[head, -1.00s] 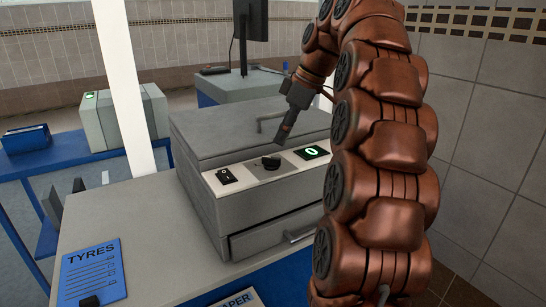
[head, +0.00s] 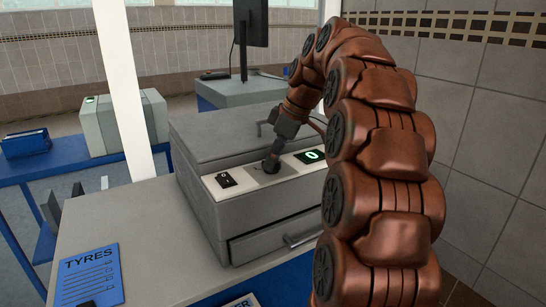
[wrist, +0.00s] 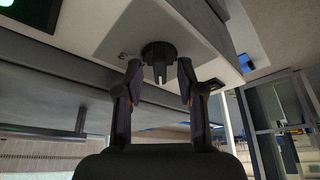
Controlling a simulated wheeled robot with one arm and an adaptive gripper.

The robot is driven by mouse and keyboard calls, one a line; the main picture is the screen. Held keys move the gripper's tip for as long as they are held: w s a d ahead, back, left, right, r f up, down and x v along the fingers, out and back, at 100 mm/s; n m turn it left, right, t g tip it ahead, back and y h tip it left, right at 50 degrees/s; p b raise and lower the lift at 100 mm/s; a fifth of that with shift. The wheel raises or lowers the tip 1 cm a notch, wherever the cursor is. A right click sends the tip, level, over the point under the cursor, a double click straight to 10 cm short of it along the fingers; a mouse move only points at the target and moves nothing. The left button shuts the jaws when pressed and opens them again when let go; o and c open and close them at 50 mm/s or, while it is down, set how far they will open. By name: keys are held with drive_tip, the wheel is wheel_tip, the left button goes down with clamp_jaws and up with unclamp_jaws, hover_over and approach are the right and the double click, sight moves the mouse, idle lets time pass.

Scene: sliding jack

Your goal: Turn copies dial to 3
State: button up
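The copies dial is a dark round knob on the light front panel of a grey copier (head: 222,143). In the wrist view the dial (wrist: 159,52) sits between the two fingertips, with its narrow grip ridge toward me. My gripper (wrist: 160,72) is open, one finger on each side of the dial; whether either finger touches its rim I cannot tell. In the head view my gripper (head: 271,163) points down at the panel and mostly hides the dial. The green display (head: 315,156) right of it reads 0.
A black rocker switch (head: 226,180) is left of the dial. The copier's lid handle lies behind my gripper, and a drawer handle (head: 300,239) is below. A blue TYRES sheet (head: 89,276) lies on the counter. A tiled wall stands at the right.

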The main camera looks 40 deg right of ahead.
clamp_jaws()
idle(0.3)
drive_tip(key=shift+m+b, duration=0.3)
drive_tip(key=m+b, duration=0.1)
drive_tip(key=m+h, duration=0.1)
drive_tip(key=shift+a+f+m+t+b, duration=0.1)
drive_tip(key=shift+f+m+t+b, duration=0.05)
drive_tip(key=shift+m+t+b, duration=0.2)
drive_tip(key=m+h+b, duration=0.1)
drive_tip(key=m, duration=0.1)
drive_tip(key=m+h+b, duration=0.1)
drive_tip(key=m, duration=0.2)
drive_tip(key=shift+a+t, duration=0.1)
drive_tip(key=shift+t, duration=0.15)
drive_tip(key=m+h, duration=0.1)
drive_tip(key=m, duration=0.4)
drive_tip(key=shift+h+b, duration=0.3)
drive_tip(key=shift+h, duration=0.1)
drive_tip(key=m+g, duration=0.1)
drive_tip(key=m, duration=0.1)
drive_tip(key=m+h, duration=0.1)
drive_tip(key=m, duration=0.1)
drive_tip(key=shift+a+m+g, duration=0.15)
drive_tip(key=shift+m+g, duration=0.1)
drive_tip(key=shift+g, duration=0.15)
